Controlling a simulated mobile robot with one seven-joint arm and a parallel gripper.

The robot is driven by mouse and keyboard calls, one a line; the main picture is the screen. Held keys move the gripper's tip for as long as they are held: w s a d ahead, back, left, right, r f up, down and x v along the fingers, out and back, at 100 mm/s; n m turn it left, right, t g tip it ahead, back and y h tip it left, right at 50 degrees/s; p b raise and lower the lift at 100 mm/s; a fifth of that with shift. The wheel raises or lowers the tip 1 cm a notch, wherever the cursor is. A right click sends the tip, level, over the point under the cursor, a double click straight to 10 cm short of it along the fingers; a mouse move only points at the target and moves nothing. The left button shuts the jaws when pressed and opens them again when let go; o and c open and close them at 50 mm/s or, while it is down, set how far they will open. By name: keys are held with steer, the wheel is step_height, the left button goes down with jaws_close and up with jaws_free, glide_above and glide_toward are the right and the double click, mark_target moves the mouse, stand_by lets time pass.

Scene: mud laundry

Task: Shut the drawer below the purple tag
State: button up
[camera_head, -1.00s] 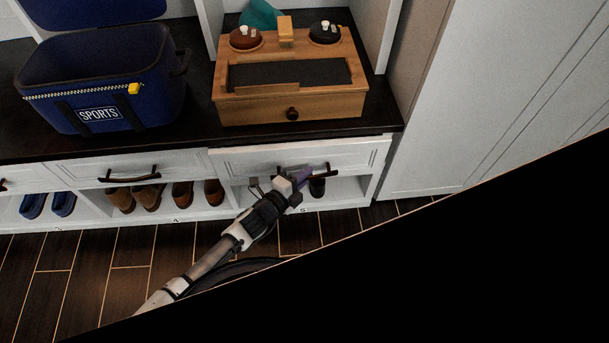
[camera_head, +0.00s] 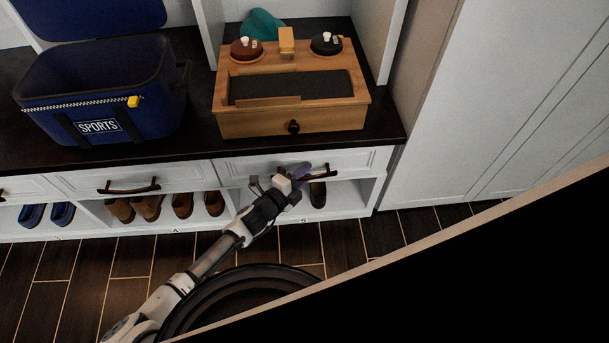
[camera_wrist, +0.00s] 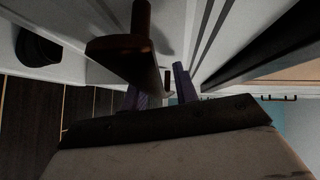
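The white right-hand drawer (camera_head: 350,162) is under the dark counter, above an open shoe cubby. Its front sits close to the cabinet face; I cannot tell whether a small gap is left. My gripper (camera_head: 298,178) is at this drawer's front and hides most of its dark handle. In the wrist view the brown handle (camera_wrist: 130,46) is large and close. The two purple fingers of my gripper (camera_wrist: 162,90) are apart there, with the handle's far post showing between them. I cannot make out a purple tag apart from the fingers.
A middle drawer (camera_head: 130,181) is to the left. Shoes (camera_head: 147,207) stand in the cubbies below. A blue sports bag (camera_head: 60,95) and a wooden box (camera_head: 330,118) stand on the counter (camera_head: 190,140). A tall white cabinet (camera_head: 490,90) is on the right.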

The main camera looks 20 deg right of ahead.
steer(key=shift+s, duration=0.15)
steer(key=p+v, duration=0.1)
steer(key=v, duration=1.2)
steer(key=shift+a+r, duration=0.15)
steer(key=shift+a, duration=0.15)
